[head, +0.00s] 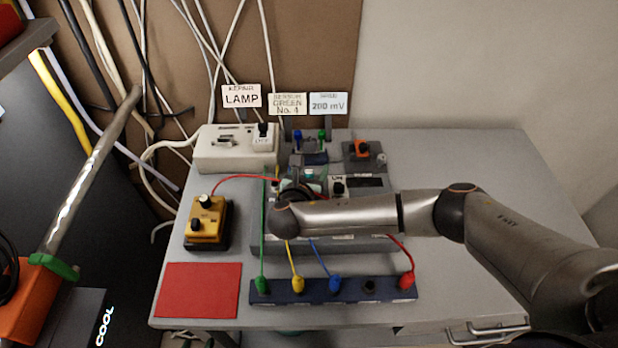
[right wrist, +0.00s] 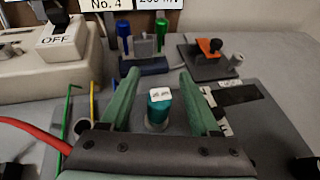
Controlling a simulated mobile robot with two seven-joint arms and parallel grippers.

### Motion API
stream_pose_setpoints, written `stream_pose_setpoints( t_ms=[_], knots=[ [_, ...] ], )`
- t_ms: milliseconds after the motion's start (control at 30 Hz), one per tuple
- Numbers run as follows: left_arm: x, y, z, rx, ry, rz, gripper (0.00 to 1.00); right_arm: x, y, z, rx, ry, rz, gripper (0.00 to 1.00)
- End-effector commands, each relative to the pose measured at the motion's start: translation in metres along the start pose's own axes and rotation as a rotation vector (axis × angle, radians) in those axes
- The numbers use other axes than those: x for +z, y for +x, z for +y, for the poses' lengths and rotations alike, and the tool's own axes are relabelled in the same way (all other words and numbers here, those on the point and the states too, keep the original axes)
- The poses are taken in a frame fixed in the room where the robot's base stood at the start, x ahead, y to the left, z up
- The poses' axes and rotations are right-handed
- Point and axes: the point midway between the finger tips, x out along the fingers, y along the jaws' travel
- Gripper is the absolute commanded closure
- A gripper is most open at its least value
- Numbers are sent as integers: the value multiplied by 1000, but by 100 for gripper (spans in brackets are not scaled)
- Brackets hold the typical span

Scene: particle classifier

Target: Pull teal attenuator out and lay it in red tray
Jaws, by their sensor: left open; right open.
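The teal attenuator (right wrist: 159,108) is a short upright cylinder with a pale top. In the right wrist view it stands on a grey surface between the two green fingers of my right gripper (right wrist: 158,88). The fingers are spread, with a visible gap on each side of it. In the head view my right gripper (head: 303,183) is low over the grey apparatus at the table's middle, and my own arm hides much of that spot. The red tray (head: 198,290) lies flat and empty at the table's front left corner. My left gripper is not in view.
A blue terminal strip (head: 317,292) with green, yellow, blue and red leads lies at the front. A yellow box (head: 207,223) stands behind the red tray, with a red wire arching from it. A white switch box (head: 232,148) is at the back left. The table's right side is clear.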

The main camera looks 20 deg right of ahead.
Motion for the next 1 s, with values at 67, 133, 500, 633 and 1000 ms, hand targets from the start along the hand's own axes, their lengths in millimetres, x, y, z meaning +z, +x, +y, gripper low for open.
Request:
stream_pose_setpoints(
  t_ms=[67,133,500,633,1000],
  knots=[
    [0,0,0,0,0,1,50,0,3,0,1,0,0,37],
    [0,0,0,0,0,1,50,0,4,0,2,0,0,37],
    [-1,1,0,0,1,2,50,0,3,1,2,0,0,65],
    [-1,1,0,0,1,3,50,0,3,0,2,0,0,80],
    [-1,1,0,0,1,3,50,0,3,0,2,0,0,100]
  ],
)
